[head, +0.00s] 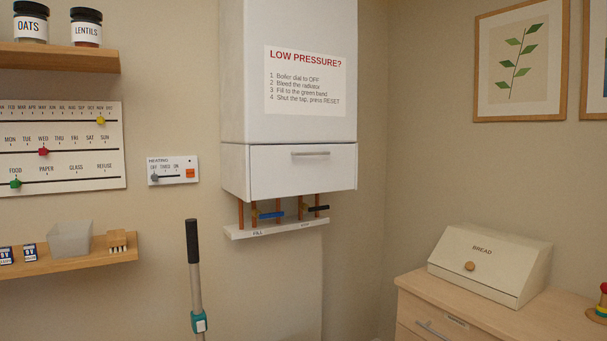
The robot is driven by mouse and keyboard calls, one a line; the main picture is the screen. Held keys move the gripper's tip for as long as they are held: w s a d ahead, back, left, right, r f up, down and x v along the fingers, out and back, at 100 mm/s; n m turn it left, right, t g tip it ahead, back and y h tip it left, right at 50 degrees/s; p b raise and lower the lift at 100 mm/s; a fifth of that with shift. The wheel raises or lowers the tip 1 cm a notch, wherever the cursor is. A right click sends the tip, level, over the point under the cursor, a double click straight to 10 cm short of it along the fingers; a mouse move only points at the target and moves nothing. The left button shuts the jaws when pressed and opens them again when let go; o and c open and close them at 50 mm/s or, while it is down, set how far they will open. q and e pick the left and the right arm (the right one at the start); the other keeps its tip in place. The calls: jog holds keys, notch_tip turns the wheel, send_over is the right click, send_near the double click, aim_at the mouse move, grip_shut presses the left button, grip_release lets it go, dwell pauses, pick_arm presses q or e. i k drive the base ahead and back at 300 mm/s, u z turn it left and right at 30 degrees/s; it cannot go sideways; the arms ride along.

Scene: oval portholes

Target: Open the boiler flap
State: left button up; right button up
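The white boiler (290,125) hangs on the wall in the middle of the head view. Its flap (302,173) is the lower front panel, with a horizontal metal bar handle (311,153) near its top edge. The flap looks shut, flush under the upper casing. A "LOW PRESSURE?" notice (305,82) is on the casing above it. Neither of my grippers is in view.
Copper pipes with a blue tap lever (271,215) and a black one (318,208) sit below the boiler. A black-handled pole (193,265) stands in front to the left. A bread bin (488,262) rests on a wooden cabinet (450,310) at right.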

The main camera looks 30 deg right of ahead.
aim_at(276, 172)
jog(key=z, duration=0.55)
jog(key=i, duration=1.05)
jog(key=u, duration=0.4)
